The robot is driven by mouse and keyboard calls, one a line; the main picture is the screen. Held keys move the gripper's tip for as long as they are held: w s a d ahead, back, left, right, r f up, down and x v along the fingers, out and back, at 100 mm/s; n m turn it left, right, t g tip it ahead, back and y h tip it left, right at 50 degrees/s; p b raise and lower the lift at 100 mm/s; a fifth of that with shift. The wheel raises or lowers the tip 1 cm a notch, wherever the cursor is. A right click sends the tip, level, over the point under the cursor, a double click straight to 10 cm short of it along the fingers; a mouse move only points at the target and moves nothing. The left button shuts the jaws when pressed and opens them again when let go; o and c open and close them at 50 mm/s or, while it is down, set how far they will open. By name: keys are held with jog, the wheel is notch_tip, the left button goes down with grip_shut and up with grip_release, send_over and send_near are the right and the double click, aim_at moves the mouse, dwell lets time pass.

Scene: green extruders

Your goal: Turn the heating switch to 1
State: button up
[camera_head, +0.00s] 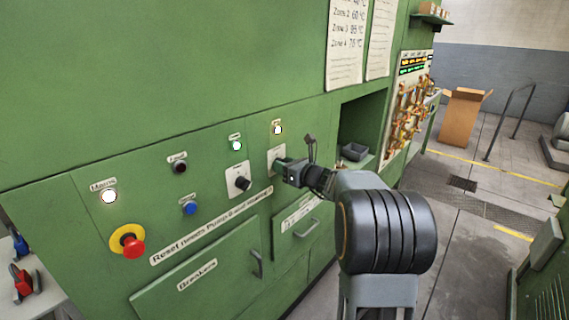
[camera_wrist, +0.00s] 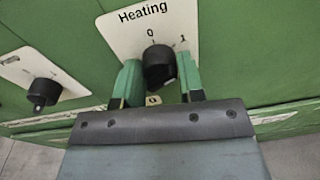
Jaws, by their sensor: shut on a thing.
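The heating switch is a black knob (camera_wrist: 158,62) on a white plate (camera_wrist: 122,38) marked "Heating", with 0 above the knob and 1 at its upper right. My gripper (camera_wrist: 160,78) has its two green fingers on either side of the knob and is shut on it. I cannot tell clearly which mark the knob points to. In the head view my gripper (camera_head: 283,166) reaches the panel at the heating plate (camera_head: 275,153), and hides the knob there. A lit lamp (camera_head: 278,130) sits above that plate.
A similar black switch (camera_head: 242,184) on its own plate is just left, with a lit lamp (camera_head: 237,146) above. Further left are a blue button (camera_head: 189,208) and a red emergency stop (camera_head: 133,248). A drawer handle (camera_head: 307,228) protrudes below.

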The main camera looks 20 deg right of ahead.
jog(key=shift+f, duration=0.1)
dwell(0.4)
jog(key=o, duration=0.9)
jog(key=b+v, duration=0.1)
jog(key=v, duration=1.2)
jog(key=shift+s, duration=0.4)
jog(key=shift+d, duration=0.1)
